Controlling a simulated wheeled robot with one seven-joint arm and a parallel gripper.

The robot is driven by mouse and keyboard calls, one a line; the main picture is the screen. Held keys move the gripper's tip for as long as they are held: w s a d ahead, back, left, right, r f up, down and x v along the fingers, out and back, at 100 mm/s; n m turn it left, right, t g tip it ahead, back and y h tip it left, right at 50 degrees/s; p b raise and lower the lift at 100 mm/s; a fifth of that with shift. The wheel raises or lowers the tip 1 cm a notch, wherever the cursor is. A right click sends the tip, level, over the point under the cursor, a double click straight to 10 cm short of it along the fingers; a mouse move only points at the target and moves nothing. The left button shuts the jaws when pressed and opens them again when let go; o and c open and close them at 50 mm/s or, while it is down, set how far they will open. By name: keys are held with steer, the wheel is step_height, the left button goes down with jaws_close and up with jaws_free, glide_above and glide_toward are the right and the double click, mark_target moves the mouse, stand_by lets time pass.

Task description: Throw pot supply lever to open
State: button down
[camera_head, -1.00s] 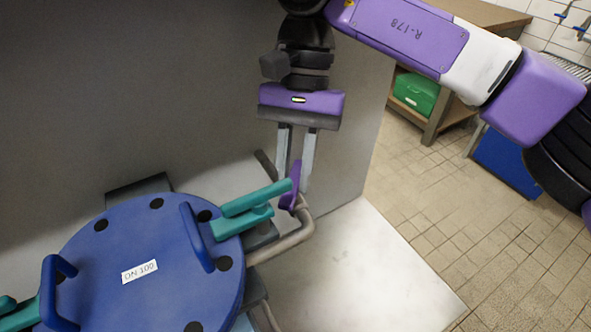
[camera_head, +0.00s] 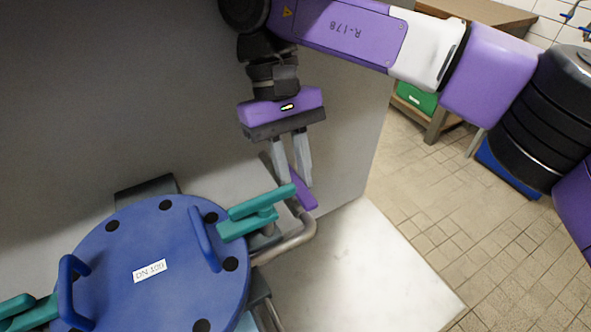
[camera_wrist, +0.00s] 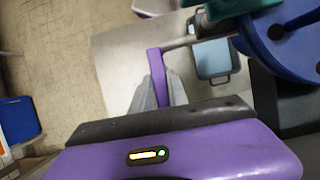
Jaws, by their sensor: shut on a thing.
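The pot supply lever is a purple bar (camera_head: 304,194) on a bent grey pipe, just right of the teal clamp arms in the head view. It slants from upper left to lower right. My gripper (camera_head: 297,184) reaches down from above with its two grey fingers around the lever. In the wrist view the lever (camera_wrist: 157,73) stands between the fingers (camera_wrist: 158,90), which are shut on it.
A blue round lid (camera_head: 150,245) marked DN 100 fills the lower left, with blue handles and teal clamps (camera_head: 255,210) close to my fingers. A grey wall (camera_head: 120,90) stands behind. A pale slab (camera_head: 365,265) lies to the right, with open tiled floor beyond.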

steer(key=shift+n, duration=0.3)
steer(key=c, duration=1.3)
jaws_free()
